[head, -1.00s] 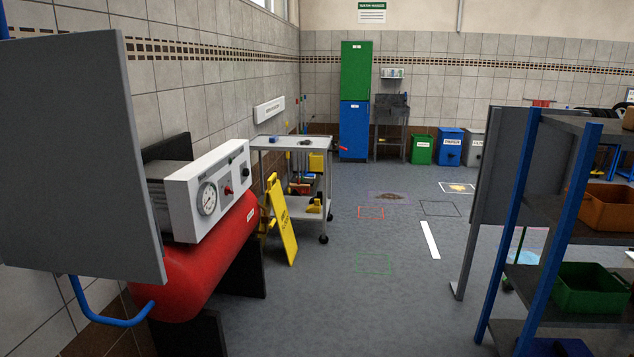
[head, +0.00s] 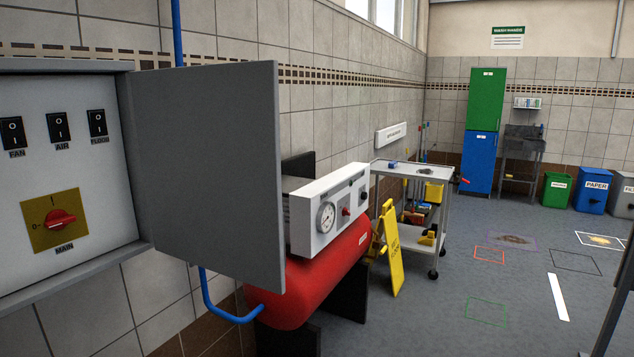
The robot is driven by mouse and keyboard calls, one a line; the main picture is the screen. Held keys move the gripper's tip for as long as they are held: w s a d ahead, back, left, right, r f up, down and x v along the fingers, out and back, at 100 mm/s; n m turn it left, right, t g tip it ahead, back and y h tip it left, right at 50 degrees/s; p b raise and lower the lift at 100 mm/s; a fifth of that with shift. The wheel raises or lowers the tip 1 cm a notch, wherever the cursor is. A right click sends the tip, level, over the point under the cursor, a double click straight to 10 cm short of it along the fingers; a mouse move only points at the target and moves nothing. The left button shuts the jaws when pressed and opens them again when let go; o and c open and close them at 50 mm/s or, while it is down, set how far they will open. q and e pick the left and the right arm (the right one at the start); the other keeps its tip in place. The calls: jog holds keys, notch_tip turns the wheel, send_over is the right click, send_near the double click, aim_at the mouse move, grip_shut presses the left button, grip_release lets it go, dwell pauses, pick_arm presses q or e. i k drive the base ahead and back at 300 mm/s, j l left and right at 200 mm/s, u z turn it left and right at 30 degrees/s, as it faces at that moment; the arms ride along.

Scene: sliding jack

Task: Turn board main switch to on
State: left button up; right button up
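The switch board (head: 98,108) is a light grey wall panel at the left of the head view, its grey door (head: 207,150) swung open to the right. The main switch (head: 60,219) is a red rotary knob on a yellow plate (head: 40,237), labelled MAIN below. The plate has "0" at its left and "I" at its top. The knob lies roughly level, its handle along the 0 side. Neither gripper shows.
A red compressor tank (head: 318,275) with a white gauge box stands right of the open door. Beyond it are a yellow floor sign (head: 391,250) and a grey trolley (head: 412,172). The floor to the right is mostly clear.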

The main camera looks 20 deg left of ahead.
aim_at(57, 219)
jog(key=i+u, duration=0.1)
jog(key=u, duration=1.25)
jog(key=i+l+u, duration=0.2)
jog(key=u, duration=0.25)
jog(key=i+l+u, duration=0.15)
jog(key=l+u, duration=0.25)
jog(key=i+l+u, duration=0.15)
jog(key=l+u, duration=0.9)
jog(key=l, duration=1.7)
jog(key=j, duration=0.8)
